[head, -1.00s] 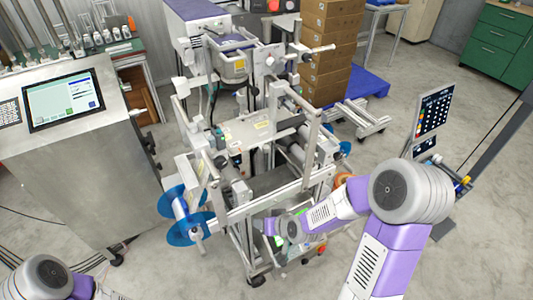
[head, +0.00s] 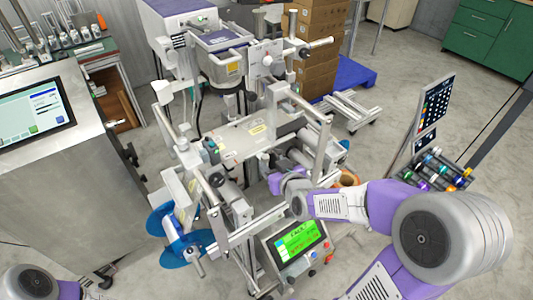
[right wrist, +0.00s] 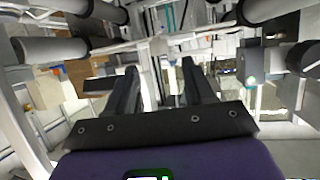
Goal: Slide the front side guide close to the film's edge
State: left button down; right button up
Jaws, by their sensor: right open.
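The film machine (head: 235,140) stands in the middle of the head view, with rollers, rails and a metal deck. A blue reel (head: 160,222) is on its lower left side. I cannot make out the front side guide or the film's edge for certain. My right gripper (head: 276,182) reaches into the machine's right side, its fingers mostly hidden there. In the right wrist view its two dark fingers (right wrist: 158,85) are apart with nothing held between them. Rollers (right wrist: 50,50) and rails lie beyond and around them. My left gripper is out of view.
A metal cabinet with a screen (head: 32,108) stands at left. A tilted panel (head: 433,112) and a tray of rolls (head: 437,170) stand at right. Rails crowd the gripper.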

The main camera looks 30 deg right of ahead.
aim_at(266, 158)
jog(key=shift+p+x, duration=1.25)
jog(key=shift+p, duration=0.85)
jog(key=shift+w+f, duration=0.1)
jog(key=shift+w, duration=0.25)
jog(key=shift+w+f, duration=0.25)
jog(key=shift+w, duration=0.15)
jog(key=shift+w+d+f, duration=0.1)
jog(key=shift+w+f, duration=0.1)
jog(key=shift+w, duration=0.35)
grip_shut()
